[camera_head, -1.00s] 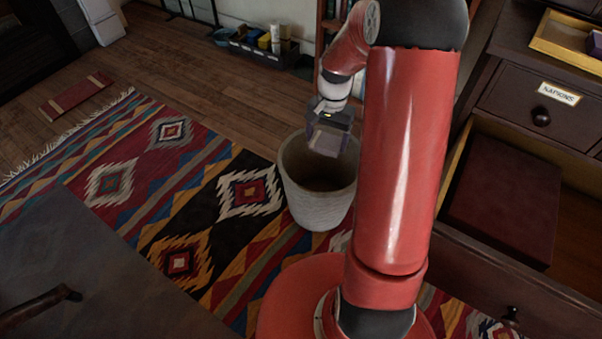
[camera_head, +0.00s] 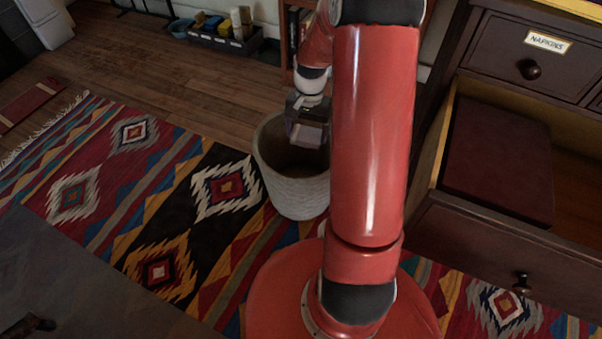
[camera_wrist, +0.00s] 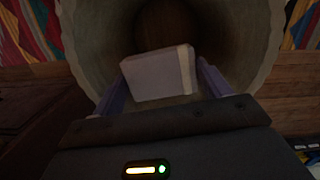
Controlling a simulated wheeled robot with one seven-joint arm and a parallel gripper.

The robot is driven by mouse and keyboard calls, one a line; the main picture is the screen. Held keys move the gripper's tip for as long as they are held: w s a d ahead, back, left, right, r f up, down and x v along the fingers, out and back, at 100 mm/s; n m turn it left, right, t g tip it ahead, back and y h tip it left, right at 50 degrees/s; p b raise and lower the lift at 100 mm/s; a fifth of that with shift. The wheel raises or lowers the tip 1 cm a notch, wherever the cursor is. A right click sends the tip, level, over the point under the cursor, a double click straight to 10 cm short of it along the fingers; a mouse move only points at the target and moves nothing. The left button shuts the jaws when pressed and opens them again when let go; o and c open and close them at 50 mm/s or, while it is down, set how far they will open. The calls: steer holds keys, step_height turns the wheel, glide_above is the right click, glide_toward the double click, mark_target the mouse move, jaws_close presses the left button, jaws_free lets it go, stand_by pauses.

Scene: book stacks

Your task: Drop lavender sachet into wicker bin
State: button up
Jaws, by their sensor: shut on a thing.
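The lavender sachet (camera_head: 308,135) is a pale grey-lavender block held in my gripper. In the wrist view the sachet (camera_wrist: 158,75) sits between the two purple-grey fingers of my gripper (camera_wrist: 160,82), which is shut on it. The bin (camera_head: 295,192) is a round, pale grey tub standing on the floor at the rug's edge. My gripper (camera_head: 307,128) is over the bin's opening, toward its right side. In the wrist view the bin's rim (camera_wrist: 75,45) surrounds the sachet, with the dark inside beyond it. The sachet's exact height against the rim is unclear.
A dark cabinet with an open drawer (camera_head: 430,187) holding a dark red-brown box (camera_head: 497,160) is on the right. A patterned rug (camera_head: 130,190) covers the floor left of the bin. A low tray of small items (camera_head: 225,42) stands at the back.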

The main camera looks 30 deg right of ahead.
steer(key=o, duration=1)
steer(key=r, duration=0.2)
steer(key=r+p, duration=0.1)
steer(key=r, duration=0.2)
steer(key=r+p, duration=0.1)
steer(key=r, duration=0.1)
steer(key=shift+w+d+r, duration=0.2)
steer(key=shift+w+d, duration=0.1)
steer(key=shift+w, duration=0.05)
steer(key=shift+r, duration=0.2)
